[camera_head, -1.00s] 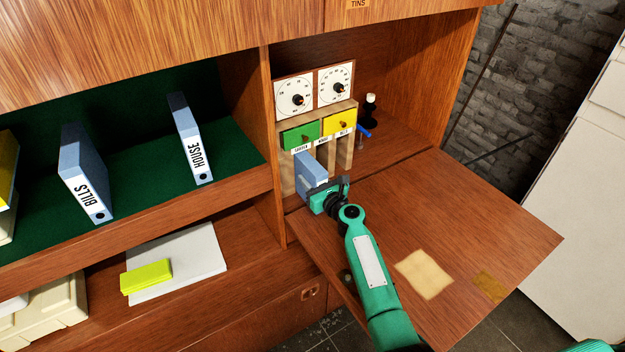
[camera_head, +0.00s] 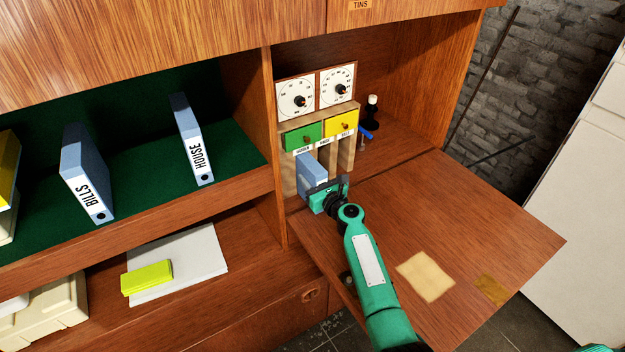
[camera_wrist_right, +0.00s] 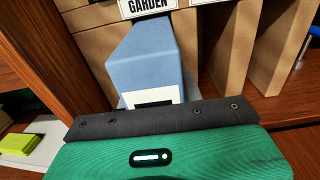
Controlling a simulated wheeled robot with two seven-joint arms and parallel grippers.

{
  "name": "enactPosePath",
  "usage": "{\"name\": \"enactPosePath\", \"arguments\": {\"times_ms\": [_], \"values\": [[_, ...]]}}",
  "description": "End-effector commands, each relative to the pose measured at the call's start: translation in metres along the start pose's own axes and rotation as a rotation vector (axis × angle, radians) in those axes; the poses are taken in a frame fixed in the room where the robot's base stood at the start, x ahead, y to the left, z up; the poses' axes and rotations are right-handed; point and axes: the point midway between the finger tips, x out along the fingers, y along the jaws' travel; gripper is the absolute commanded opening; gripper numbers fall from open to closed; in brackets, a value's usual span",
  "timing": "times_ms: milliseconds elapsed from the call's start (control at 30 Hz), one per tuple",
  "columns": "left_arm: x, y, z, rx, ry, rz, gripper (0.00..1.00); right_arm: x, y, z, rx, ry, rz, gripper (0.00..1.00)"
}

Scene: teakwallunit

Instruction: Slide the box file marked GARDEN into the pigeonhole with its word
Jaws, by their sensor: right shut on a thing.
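A blue box file (camera_head: 311,171) stands upright in front of the leftmost pigeonhole, its far part inside the opening. It also shows in the right wrist view (camera_wrist_right: 150,60), just under the GARDEN label (camera_wrist_right: 148,7) of that pigeonhole. The word on the file's own spine is hidden by my gripper. My right gripper (camera_head: 325,190) is shut on the near end of the file. The wooden pigeonhole rack (camera_head: 289,180) stands in the cabinet under a green and a yellow drawer.
The fold-down flap (camera_head: 470,220) is mostly clear, with a pale square (camera_head: 426,276) on it. Box files marked BILLS (camera_head: 85,175) and HOUSE (camera_head: 192,140) stand on the green shelf at left. A blue-handled thing (camera_head: 365,134) is right of the rack.

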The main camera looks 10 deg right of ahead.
Motion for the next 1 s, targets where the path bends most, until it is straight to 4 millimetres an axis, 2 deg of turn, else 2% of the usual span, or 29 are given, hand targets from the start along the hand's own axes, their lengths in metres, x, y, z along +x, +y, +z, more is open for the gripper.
{"name": "enactPosePath", "arguments": {"times_ms": [1000], "values": [[0.0020,0.0000,0.0003,0.000,0.000,0.000,1.00,0.0064,0.0001,0.0008,0.000,-0.001,0.000,0.05]]}}
